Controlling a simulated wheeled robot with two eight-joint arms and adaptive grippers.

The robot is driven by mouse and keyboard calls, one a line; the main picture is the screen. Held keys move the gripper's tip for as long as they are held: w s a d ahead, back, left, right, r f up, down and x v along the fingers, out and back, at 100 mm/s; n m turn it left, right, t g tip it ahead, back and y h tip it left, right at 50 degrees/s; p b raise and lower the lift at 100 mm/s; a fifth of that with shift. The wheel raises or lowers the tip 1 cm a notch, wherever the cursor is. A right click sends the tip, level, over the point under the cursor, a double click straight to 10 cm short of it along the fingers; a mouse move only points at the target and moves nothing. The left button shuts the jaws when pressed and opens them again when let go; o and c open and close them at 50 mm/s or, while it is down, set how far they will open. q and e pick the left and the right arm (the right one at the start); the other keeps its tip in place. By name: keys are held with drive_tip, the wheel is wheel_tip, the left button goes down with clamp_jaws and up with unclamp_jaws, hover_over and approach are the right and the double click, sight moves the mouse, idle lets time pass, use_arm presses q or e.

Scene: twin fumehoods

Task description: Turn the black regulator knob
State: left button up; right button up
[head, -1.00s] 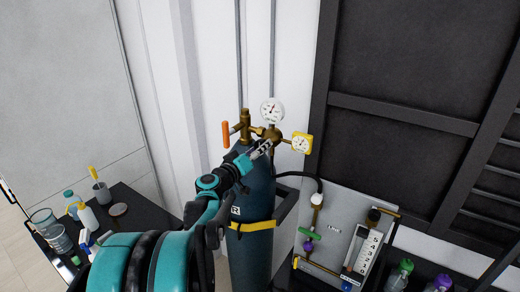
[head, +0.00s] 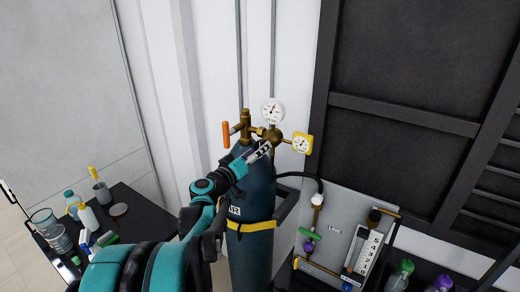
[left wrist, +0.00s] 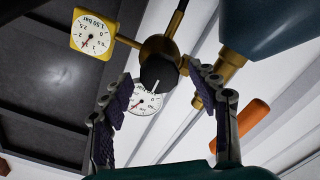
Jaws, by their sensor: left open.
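The black regulator knob (left wrist: 158,72) shows in the left wrist view, on the front of the brass regulator body. In the head view the knob cannot be made out behind my gripper; the brass regulator (head: 272,136) shows just above it. My left gripper (left wrist: 158,76) is open, with one finger on each side of the knob in the left wrist view. I cannot tell whether either finger touches it. In the head view the left gripper (head: 260,151) is just below the regulator. My right gripper is in neither view.
A white gauge (head: 272,110) and a yellow gauge (head: 302,144) flank the regulator. An orange handle (head: 226,134) is at its left. The blue cylinder (head: 252,190) stands below, strapped in yellow. A flowmeter panel (head: 335,204) is at right, bottles (head: 88,219) at left.

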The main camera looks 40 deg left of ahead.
use_arm(q)
drive_tip(key=s+d, duration=0.1)
drive_tip(key=s, duration=0.9)
drive_tip(key=shift+d, duration=0.1)
